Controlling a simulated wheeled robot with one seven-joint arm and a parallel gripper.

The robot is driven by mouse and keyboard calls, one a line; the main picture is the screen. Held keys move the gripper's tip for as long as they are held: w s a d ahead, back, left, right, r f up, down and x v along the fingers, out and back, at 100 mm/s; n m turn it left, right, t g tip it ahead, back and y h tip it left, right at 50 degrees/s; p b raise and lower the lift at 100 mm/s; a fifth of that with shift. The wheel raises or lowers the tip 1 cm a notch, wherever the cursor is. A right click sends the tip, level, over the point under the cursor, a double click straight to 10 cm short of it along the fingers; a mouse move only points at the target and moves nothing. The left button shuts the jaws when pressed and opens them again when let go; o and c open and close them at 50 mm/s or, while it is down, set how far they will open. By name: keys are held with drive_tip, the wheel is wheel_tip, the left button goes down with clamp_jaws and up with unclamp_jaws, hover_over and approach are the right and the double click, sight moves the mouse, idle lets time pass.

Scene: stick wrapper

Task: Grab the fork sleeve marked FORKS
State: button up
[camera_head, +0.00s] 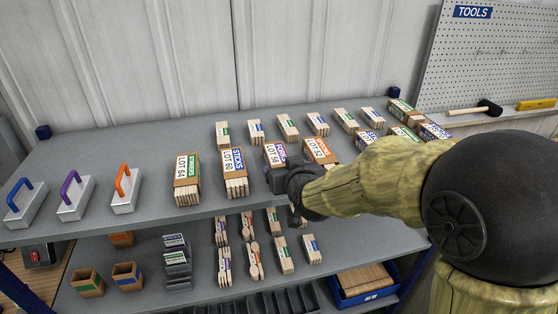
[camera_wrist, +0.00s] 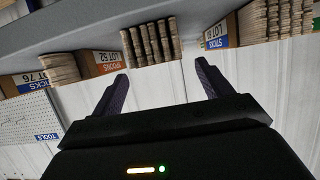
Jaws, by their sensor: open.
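A sleeve with a purple-banded label reading LOT 56 (camera_head: 275,154) lies on the upper shelf between the blue STICKS LOT 60 sleeve (camera_head: 234,160) and the orange LOT 52 sleeve (camera_head: 319,149). Its band word is too small to read surely. My gripper (camera_head: 281,182) is at its front end and hides its lower part. In the wrist view, which is upside down, a bundle of wooden ends (camera_wrist: 152,40) lies just beyond my open fingers (camera_wrist: 161,73), between the LOT 52 and LOT 60 sleeves. Nothing is held.
A green-banded LOT 64 sleeve (camera_head: 187,178) lies further left. Several small bundles and more sleeves line the back and right. Handled blocks, one with an orange handle (camera_head: 124,185), stand at left. The lower shelf holds bundles, small boxes and a blue tray (camera_head: 374,296).

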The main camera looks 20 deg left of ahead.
sight(279, 159)
idle(0.3)
drive_tip(key=shift+w+a+p, duration=0.25)
drive_tip(key=shift+w+p, duration=0.15)
drive_tip(key=shift+p, duration=0.2)
drive_tip(key=p+x, duration=0.2)
drive_tip(key=x, duration=0.1)
drive_tip(key=shift+w+a+r+p, duration=0.15)
drive_tip(key=shift+w+a+p, duration=0.1)
drive_tip(key=shift+p, duration=0.1)
drive_tip(key=shift+w+a+f, duration=0.15)
drive_tip(key=shift+w+f, duration=0.1)
drive_tip(key=shift+w, duration=0.05)
drive_tip(key=c, duration=1.1)
